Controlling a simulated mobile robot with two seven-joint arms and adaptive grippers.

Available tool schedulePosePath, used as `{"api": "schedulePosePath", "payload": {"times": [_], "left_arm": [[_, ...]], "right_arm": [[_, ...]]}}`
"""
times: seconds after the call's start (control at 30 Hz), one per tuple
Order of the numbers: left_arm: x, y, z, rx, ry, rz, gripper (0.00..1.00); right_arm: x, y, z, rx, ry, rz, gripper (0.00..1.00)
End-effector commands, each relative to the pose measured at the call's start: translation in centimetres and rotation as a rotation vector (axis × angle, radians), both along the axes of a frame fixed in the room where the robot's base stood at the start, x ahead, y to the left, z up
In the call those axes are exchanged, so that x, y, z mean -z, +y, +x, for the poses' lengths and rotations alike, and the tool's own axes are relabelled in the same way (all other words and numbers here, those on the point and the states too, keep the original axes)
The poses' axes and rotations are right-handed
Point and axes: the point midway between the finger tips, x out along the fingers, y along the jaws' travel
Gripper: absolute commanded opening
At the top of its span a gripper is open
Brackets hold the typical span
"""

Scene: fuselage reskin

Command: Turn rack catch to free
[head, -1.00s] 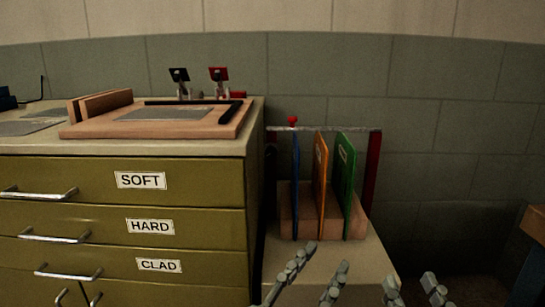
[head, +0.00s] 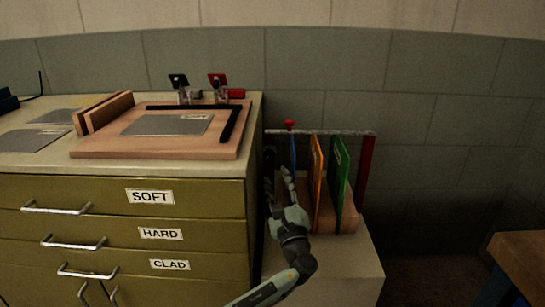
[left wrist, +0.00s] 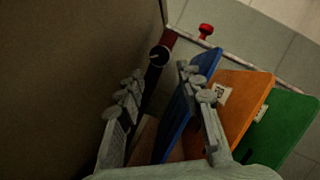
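The rack stands on a low pale cabinet and holds a blue panel (head: 292,150), an orange panel (head: 316,165) and a green panel (head: 338,165). A bar (head: 335,132) runs across its top, with a red knob (head: 289,124) standing up near the left end. The knob also shows in the left wrist view (left wrist: 206,30). A dark round piece with a light mark (left wrist: 159,56) sits by the left post; I cannot tell which part is the catch. My left gripper (head: 279,174) is open and empty, below the knob, its fingers pointing at the rack's left end. My right gripper is out of view.
A green drawer cabinet (head: 110,195) stands close on the left, its side wall beside my left gripper. A wooden board with a metal sheet (head: 168,125) lies on it. A red post (head: 366,165) ends the rack at right. A wooden table edge (head: 520,255) shows at far right.

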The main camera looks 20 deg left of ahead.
Motion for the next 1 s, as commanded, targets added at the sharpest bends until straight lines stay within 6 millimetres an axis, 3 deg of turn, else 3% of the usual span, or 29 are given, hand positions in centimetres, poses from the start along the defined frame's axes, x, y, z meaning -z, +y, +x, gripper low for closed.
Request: {"api": "schedulePosePath", "payload": {"times": [0.5,0.87,1.0], "left_arm": [[-2.1,3.3,5.7,0.003,0.000,-0.005,0.37],[-2.3,3.6,6.3,0.004,0.001,-0.007,0.37],[-2.3,3.6,6.3,0.005,0.001,-0.007,0.22]], "right_arm": [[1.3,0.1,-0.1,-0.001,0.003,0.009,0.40],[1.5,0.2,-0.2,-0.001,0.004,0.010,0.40],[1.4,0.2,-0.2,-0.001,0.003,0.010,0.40]]}}
